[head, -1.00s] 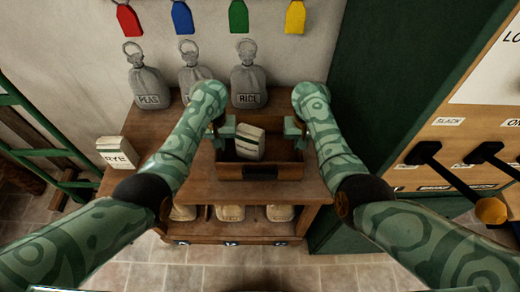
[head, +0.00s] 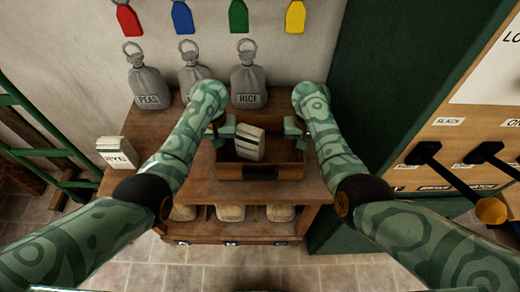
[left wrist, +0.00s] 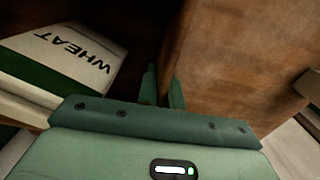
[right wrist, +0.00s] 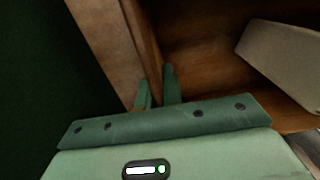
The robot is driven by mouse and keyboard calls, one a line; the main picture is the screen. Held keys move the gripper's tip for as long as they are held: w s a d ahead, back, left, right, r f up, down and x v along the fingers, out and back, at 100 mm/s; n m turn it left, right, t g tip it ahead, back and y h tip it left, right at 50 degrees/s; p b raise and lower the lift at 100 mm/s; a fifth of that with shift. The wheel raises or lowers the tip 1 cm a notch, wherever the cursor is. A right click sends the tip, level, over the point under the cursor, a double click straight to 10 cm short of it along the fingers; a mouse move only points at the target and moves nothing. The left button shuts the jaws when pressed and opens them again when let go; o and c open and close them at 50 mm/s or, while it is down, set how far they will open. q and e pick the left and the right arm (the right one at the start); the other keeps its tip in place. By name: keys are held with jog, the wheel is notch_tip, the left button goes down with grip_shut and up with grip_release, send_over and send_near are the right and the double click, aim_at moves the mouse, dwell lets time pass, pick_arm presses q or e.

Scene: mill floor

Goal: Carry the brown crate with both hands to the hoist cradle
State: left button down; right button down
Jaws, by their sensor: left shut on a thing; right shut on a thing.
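The brown crate (head: 225,171) is at the front of the bench top in the head view, with a dark patch on its front face. A white and green packet (head: 250,143) stands tilted inside it; the left wrist view shows it marked WHEAT (left wrist: 72,55). My left gripper (head: 224,130) is shut on the crate's left wall. My right gripper (head: 293,129) is shut on its right wall, and the right wrist view shows that wall (right wrist: 143,45) between the fingers. Whether the crate touches the bench is hard to tell. I cannot make out the hoist cradle.
Grey sacks (head: 248,86) stand behind the crate, and a RYE packet (head: 117,152) stands on the wooden bench (head: 200,190) at left. A lower shelf holds pale sacks (head: 231,213). A lever panel (head: 455,140) is at right, a green ladder (head: 35,150) at left.

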pick_arm(q)
jog(key=shift+r, duration=0.1)
pick_arm(e)
jog(key=shift+r, duration=0.1)
